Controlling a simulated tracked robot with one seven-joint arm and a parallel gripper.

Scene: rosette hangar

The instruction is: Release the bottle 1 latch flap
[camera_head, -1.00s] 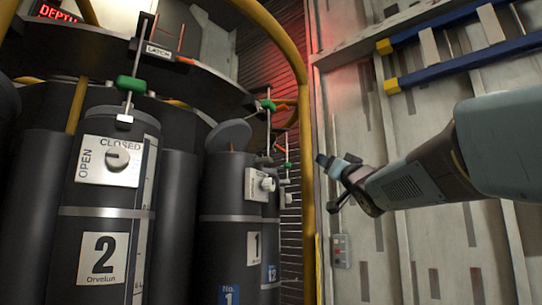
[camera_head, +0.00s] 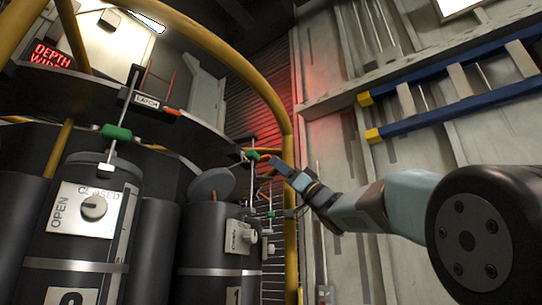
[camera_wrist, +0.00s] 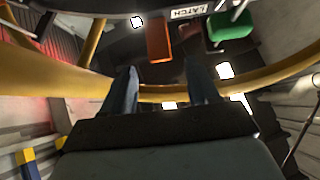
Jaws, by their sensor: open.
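Bottle 1 (camera_head: 200,250) is a dark cylinder at lower centre in the head view, with a white valve plate (camera_head: 238,237) and a green handle (camera_head: 252,155) above it. My gripper (camera_head: 282,166) is to the right of that handle, close to the yellow rail in the picture. In the wrist view my gripper (camera_wrist: 163,78) is open and empty, its two fingers apart. An orange-red flap (camera_wrist: 159,40) shows beyond the fingers, apart from them, beside a LATCH label (camera_wrist: 187,12) and a green handle (camera_wrist: 231,25). I cannot tell for certain which bottle's latch this is.
A curved yellow rail (camera_head: 288,200) runs close to my gripper and crosses the wrist view (camera_wrist: 265,76) behind the fingers. Bottle 2 (camera_head: 70,250) stands at left with its own LATCH label (camera_head: 147,100). A blue ladder (camera_head: 460,108) hangs on the right wall.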

